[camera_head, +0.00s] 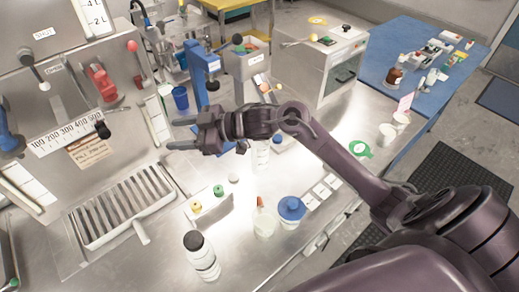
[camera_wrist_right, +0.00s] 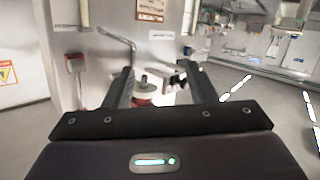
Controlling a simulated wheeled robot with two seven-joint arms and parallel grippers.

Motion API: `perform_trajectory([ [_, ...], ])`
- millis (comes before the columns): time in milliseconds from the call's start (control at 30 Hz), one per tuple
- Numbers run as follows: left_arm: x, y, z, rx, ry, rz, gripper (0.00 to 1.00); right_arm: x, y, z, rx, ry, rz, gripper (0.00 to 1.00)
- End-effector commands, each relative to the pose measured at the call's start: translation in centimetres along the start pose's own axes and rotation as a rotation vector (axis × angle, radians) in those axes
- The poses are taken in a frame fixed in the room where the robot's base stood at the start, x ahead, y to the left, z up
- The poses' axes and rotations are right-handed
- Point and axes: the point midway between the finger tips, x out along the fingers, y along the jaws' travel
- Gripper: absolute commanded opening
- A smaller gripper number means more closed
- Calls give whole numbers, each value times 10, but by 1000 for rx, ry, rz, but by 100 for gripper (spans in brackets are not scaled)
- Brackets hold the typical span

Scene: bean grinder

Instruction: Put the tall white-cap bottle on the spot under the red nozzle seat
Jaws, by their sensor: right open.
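My right gripper (camera_head: 180,134) is open and empty, reaching left over the metal counter in the head view. Its two fingers also show apart in the right wrist view (camera_wrist_right: 162,88). A white bottle (camera_head: 261,157) stands on the counter behind and below my right wrist; its top is hidden, so I cannot tell its cap colour. A white bottle with a black cap (camera_head: 201,256) stands at the front. A red fitting (camera_head: 101,82) sits on the steel panel at left; I cannot tell whether it is the red nozzle seat. My left gripper is not in view.
A slatted drain tray (camera_head: 139,230) lies at left. A blue-lidded tub (camera_head: 291,212) and a red-tipped bottle (camera_head: 263,222) stand at front centre. A blue cup (camera_head: 180,98) and a blue stand (camera_head: 203,72) are behind the gripper.

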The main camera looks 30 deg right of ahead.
Motion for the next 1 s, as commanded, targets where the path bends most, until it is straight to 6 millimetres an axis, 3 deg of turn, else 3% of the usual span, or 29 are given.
perform_trajectory([
  [67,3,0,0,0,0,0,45,2,-5,-4,44,108,107,51],
  [167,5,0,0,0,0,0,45,-14,6,-1,97,198,289,51],
  [267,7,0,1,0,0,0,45,-48,21,18,157,235,503,51],
  [400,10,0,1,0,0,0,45,-111,35,61,228,202,793,51],
  [500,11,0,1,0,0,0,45,-153,36,90,260,151,948,51],
  [600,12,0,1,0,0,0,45,-181,34,108,276,108,1043,51],
  [733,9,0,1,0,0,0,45,-193,37,116,281,86,1088,51],
  [1000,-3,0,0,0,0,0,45,-181,62,115,281,87,1086,51],
])
